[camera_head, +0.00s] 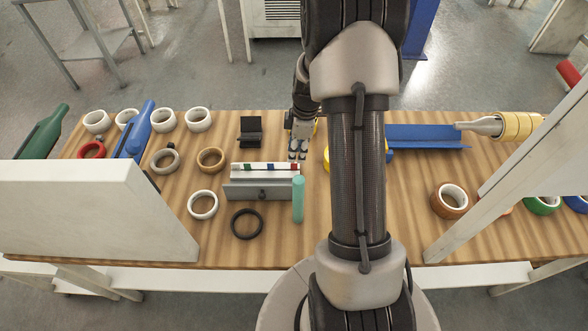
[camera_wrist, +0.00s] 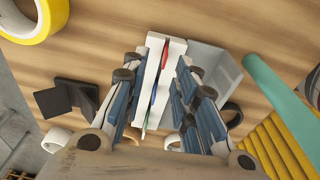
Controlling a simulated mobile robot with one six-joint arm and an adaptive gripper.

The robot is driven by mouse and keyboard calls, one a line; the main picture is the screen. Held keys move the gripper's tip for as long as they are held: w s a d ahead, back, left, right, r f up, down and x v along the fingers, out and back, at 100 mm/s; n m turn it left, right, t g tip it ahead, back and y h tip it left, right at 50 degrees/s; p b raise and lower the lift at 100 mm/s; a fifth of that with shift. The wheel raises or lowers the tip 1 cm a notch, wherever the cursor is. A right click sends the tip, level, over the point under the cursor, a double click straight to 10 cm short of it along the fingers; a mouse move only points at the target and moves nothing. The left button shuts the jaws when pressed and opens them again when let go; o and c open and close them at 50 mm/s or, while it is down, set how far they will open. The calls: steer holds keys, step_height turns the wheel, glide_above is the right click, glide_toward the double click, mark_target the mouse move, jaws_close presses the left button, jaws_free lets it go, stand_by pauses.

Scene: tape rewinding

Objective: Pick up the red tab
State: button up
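The red tab (camera_head: 296,167) is at the right end of a white bar (camera_head: 257,167) that also carries a green tab (camera_head: 247,168) and a blue tab (camera_head: 269,167). In the wrist view the red tab (camera_wrist: 163,54) shows near the far end of the bar. My gripper (camera_head: 297,156) is above and just behind the bar's right end. In the wrist view my gripper (camera_wrist: 159,61) is open. Its two blue-padded fingers lie on either side of the bar, with a gap to the red tab. I cannot tell whether they touch the bar.
A grey holder (camera_head: 240,191) is in front of the bar, with a teal cylinder (camera_head: 298,200) upright at its right. A black stand (camera_head: 251,131) is behind. A black ring (camera_head: 247,224) and several tape rolls lie around on the wooden table (camera_head: 330,245).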

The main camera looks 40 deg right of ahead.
mark_target(294, 164)
steer(key=f+b, duration=0.1)
steer(key=f, duration=0.1)
steer(key=a+f, duration=0.1)
steer(key=f, duration=0.1)
steer(key=shift+s+b, duration=0.15)
steer(key=shift+b, duration=0.2)
steer(key=shift+f, duration=0.45)
steer(key=shift+r, duration=0.1)
steer(key=shift+c, duration=0.2)
jaws_close()
